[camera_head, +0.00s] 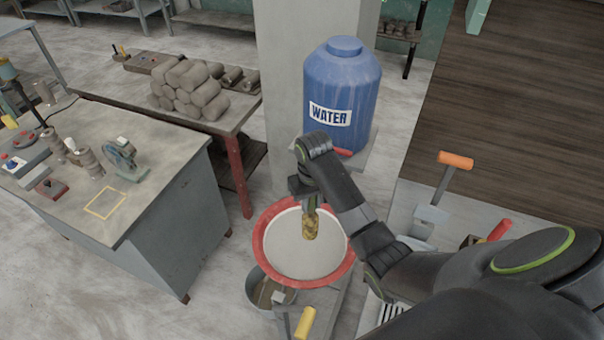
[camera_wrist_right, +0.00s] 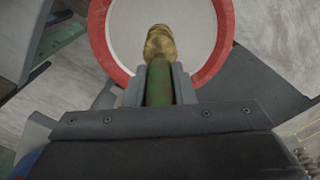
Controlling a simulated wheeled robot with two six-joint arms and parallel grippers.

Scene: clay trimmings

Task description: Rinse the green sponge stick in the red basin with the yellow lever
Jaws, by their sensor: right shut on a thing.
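My right gripper (camera_head: 307,199) is shut on the green sponge stick, whose tan sponge end (camera_head: 310,226) points down over the red basin. In the right wrist view the green handle (camera_wrist_right: 159,83) sits between the fingers of the gripper (camera_wrist_right: 159,82), with the mottled yellow-brown sponge beyond it. The red basin (camera_head: 345,270) has a red rim and a pale inside. I cannot tell whether the sponge touches what is in it. A yellow lever (camera_head: 305,322) shows below the basin, apart from my gripper. My left gripper is not in view.
A blue water barrel (camera_head: 342,90) stands behind the basin. A metal bucket (camera_head: 262,292) is below the basin's left side. An orange-handled lever (camera_head: 455,160) and a red-handled one (camera_head: 499,230) are at right. A workbench (camera_head: 140,215) stands at left, with clear floor between.

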